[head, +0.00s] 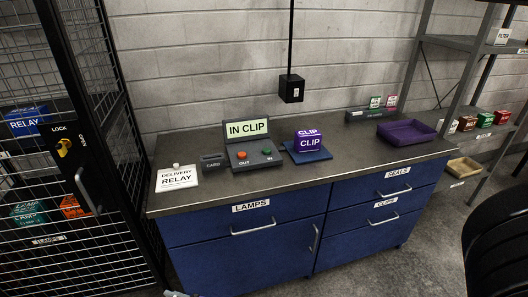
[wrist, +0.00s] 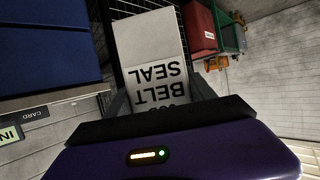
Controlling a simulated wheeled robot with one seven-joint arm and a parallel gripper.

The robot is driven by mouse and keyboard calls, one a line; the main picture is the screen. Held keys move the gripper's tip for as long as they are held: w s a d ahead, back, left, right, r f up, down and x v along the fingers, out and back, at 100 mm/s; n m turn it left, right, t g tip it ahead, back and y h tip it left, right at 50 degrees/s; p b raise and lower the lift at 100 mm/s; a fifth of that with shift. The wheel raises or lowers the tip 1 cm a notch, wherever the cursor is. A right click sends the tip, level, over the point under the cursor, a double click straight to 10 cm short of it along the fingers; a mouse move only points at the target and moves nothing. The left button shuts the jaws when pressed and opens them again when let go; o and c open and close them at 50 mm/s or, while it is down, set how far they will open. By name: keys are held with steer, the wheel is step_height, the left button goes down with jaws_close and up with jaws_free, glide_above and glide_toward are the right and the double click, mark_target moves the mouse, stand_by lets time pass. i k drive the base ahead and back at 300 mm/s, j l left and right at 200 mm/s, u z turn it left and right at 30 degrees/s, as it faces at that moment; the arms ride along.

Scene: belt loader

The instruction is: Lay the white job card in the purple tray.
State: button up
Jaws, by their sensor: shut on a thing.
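The white job card (wrist: 150,38) is in the wrist view, with upside-down print reading BELT SEAL and a partly covered line. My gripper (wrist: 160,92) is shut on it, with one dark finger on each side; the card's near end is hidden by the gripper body. The purple tray (head: 405,131) lies on the right part of the dark counter in the head view and looks empty.
A white DELIVERY RELAY card (head: 177,179), a CARD holder (head: 213,163), an IN CLIP panel (head: 252,145) and a purple CLIP box (head: 309,143) on a blue pad stand left of the tray. A small tag stand (head: 370,113) is behind it. The counter front (head: 370,155) is clear.

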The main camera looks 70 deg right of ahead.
mark_target(405, 135)
steer(key=k+z, duration=0.15)
steer(key=z, duration=0.2)
steer(key=k+z, duration=0.1)
steer(key=z, duration=0.3)
steer(key=k+l+z, duration=0.1)
steer(key=z, duration=0.25)
